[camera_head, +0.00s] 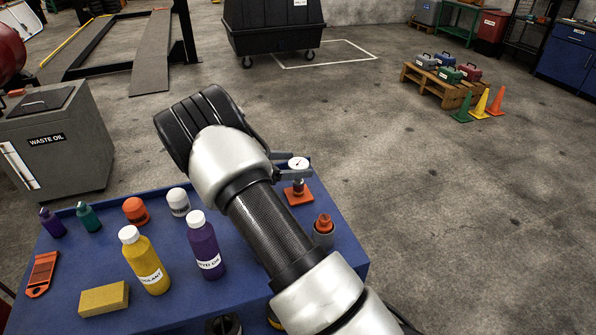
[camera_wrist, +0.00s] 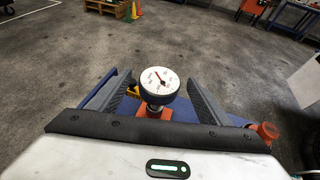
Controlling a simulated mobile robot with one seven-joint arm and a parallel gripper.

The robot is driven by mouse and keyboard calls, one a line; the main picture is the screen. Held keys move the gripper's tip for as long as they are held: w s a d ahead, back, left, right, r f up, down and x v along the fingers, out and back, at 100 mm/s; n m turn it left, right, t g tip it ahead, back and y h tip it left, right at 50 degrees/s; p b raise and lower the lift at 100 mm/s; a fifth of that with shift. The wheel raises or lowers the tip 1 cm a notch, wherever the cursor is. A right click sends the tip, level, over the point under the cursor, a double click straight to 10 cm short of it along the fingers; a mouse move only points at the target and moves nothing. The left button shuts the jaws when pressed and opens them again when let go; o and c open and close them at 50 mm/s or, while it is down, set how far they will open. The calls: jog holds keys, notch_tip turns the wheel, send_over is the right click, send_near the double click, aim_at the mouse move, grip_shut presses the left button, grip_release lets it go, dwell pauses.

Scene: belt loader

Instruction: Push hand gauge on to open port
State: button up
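The hand gauge (camera_head: 298,163) has a round white dial with a red needle and a dark rim. It stands upright above an orange square base (camera_head: 297,195) with a short metal fitting at the table's far right. The gauge also shows in the wrist view (camera_wrist: 159,82), between the two fingers of my gripper (camera_wrist: 161,79). The fingers are apart, with a gap visible on each side of the dial. In the head view my gripper (camera_head: 287,167) reaches around the gauge. I cannot tell whether the gauge sits fully on the fitting; its lower stem is partly hidden.
On the blue table (camera_head: 185,262), an orange-capped piece (camera_head: 324,223) in a grey cup stands near the right edge. Purple (camera_head: 205,250) and yellow (camera_head: 146,265) bottles stand left of my arm. A waste oil bin (camera_head: 60,150) is beyond the left side.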

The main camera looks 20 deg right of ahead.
jog(key=c, duration=1.4)
jog(key=shift+r, duration=0.2)
notch_tip(320, 180, up, 10)
jog(key=shift+f, duration=0.1)
